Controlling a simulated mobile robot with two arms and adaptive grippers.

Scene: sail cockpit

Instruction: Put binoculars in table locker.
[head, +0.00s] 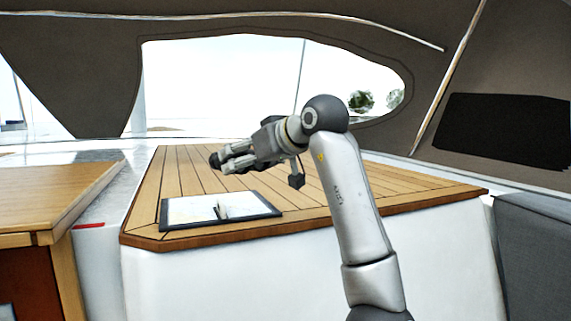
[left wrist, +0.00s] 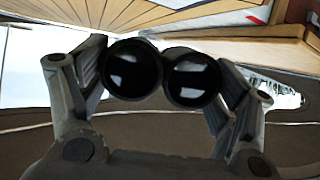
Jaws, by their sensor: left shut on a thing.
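My left gripper (head: 228,161) is above the planked wooden top, pointing left in the head view. It is shut on the dark binoculars (head: 215,159), which are mostly hidden by the fingers there. In the left wrist view the binoculars (left wrist: 163,74) show two round black barrel ends facing the camera, between the two fingers of the left gripper (left wrist: 160,85). A wooden table (head: 50,192) with a reddish-brown front stands at the left edge of the head view. I cannot make out a locker opening in it. My right gripper is in neither view.
An open book or chart (head: 190,211) with a dark border lies on the planked top (head: 400,185), below the gripper. A narrow white gap with a red mark (head: 88,226) separates this top from the wooden table. A grey cushion (head: 535,250) is at the right.

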